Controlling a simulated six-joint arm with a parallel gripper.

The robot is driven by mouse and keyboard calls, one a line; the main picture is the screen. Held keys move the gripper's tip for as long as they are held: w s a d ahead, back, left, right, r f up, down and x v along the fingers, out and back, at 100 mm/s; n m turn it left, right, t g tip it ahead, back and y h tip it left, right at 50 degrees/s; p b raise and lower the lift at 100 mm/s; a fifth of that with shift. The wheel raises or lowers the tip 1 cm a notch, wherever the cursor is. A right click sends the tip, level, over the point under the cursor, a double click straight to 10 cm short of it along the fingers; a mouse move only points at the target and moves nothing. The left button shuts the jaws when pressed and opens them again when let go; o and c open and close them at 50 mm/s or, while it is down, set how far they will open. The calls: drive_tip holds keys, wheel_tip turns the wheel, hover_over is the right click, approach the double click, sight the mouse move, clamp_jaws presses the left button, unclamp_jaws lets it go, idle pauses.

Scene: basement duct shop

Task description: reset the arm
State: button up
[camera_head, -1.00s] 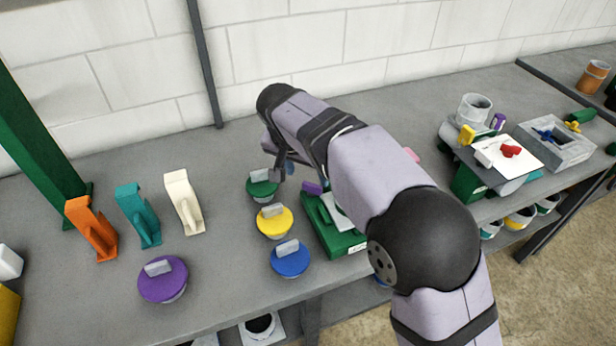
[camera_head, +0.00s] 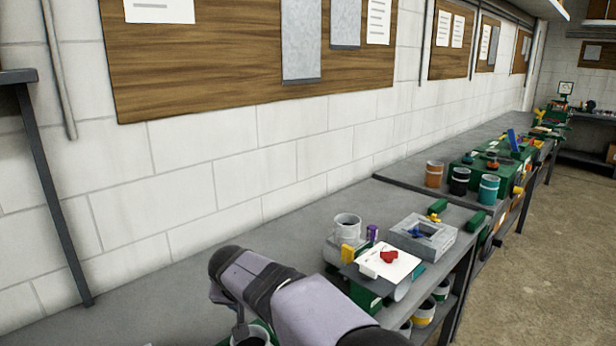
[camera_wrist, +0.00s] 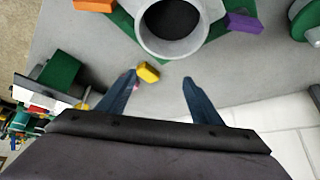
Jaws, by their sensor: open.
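My gripper (camera_wrist: 158,78) points at the grey bench in the wrist view, its two dark blue fingers spread apart with nothing held between them. A small yellow block (camera_wrist: 148,72) shows near the left fingertip; I cannot tell how far below it lies. A grey round collar (camera_wrist: 178,22) with a dark opening shows just beyond the fingertips, over a green base. In the head view my arm enters at the bottom, and the gripper's end is cut off by the lower edge.
Purple (camera_wrist: 243,23) and orange (camera_wrist: 95,5) pieces flank the collar. In the head view, a metal cup (camera_head: 347,227), a white sheet with a red piece (camera_head: 389,257) and a grey box (camera_head: 423,238) stand right of my arm. Bare bench (camera_head: 150,300) lies to the left.

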drive_tip(key=d+f, duration=0.2)
drive_tip(key=d, duration=1)
drive_tip(key=s+d+f+g+h+p, duration=0.1)
drive_tip(key=s+d+f+g, duration=0.15)
drive_tip(key=s+d, duration=0.7)
drive_tip(key=s+d+f+g+p, duration=0.1)
drive_tip(key=s+d+f+g, duration=0.1)
drive_tip(key=s, duration=0.7)
drive_tip(key=s+d+f+g+y+p, duration=0.1)
drive_tip(key=s+d+f+g+p, duration=0.1)
drive_tip(key=s, duration=0.8)
drive_tip(key=shift+d+f, duration=0.4)
drive_tip(key=shift+d, duration=0.45)
